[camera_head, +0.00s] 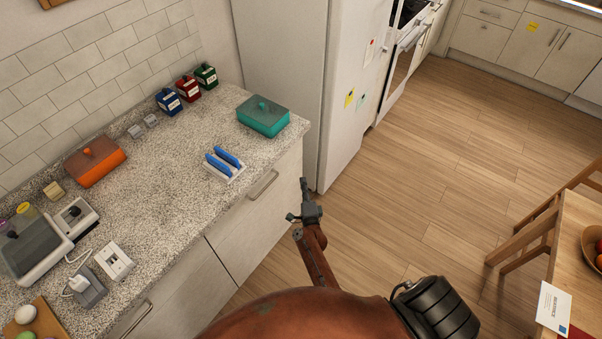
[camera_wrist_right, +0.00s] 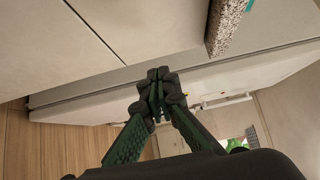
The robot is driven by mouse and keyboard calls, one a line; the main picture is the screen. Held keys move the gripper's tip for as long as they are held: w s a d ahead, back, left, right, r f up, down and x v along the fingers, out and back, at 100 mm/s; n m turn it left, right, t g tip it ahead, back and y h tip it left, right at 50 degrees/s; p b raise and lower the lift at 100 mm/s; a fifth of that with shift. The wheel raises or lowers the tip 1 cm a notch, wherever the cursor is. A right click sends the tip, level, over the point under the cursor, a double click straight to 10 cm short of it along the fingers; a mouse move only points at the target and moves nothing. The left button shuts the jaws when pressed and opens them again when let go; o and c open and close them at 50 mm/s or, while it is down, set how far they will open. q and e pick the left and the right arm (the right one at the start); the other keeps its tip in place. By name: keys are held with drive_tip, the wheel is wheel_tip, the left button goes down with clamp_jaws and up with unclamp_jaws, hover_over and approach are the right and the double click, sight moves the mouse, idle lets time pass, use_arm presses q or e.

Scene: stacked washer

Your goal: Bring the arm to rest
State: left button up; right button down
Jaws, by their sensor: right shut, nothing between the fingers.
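My right gripper (camera_head: 304,188) is in front of the counter's front face, near the counter's right end, in the head view. Its arm comes up from the bottom of the picture. In the right wrist view the gripper (camera_wrist_right: 157,75) has its fingertips together with nothing between them. Pale cabinet or appliance surfaces lie beyond the fingertips. My left gripper does not show in the head view.
The granite counter (camera_head: 165,205) holds a teal box (camera_head: 263,117), an orange box (camera_head: 95,163) and a rack with blue items (camera_head: 224,164). A white fridge (camera_head: 285,70) stands past its end. A wooden table (camera_head: 580,225) is at right. Open floor (camera_head: 430,190) lies between.

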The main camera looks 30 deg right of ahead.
drive_tip(key=shift+s+a, duration=0.15)
drive_tip(key=shift+s, duration=0.05)
drive_tip(key=s+a+f+n+g+y, duration=0.35)
drive_tip(key=s+f+n, duration=0.35)
drive_tip(key=s+f, duration=0.7)
drive_tip(key=s+a+f+n+g+y, duration=0.35)
drive_tip(key=s+f+n, duration=0.5)
drive_tip(key=f, duration=0.95)
drive_tip(key=s+d+f+n+g, duration=0.1)
drive_tip(key=s+f+n+g, duration=0.1)
drive_tip(key=s, duration=1.1)
drive_tip(key=s+d+f+n+g, duration=0.1)
drive_tip(key=s+f+n+g, duration=0.2)
drive_tip(key=s, duration=1)
drive_tip(key=s+d+f+n+g, duration=0.1)
drive_tip(key=s+f+n+g, duration=0.2)
drive_tip(key=s+f, duration=0.5)
drive_tip(key=s+g, duration=0.1)
drive_tip(key=s, duration=0.4)
drive_tip(key=shift+s+d+h, duration=0.3)
drive_tip(key=shift+h, duration=0.1)
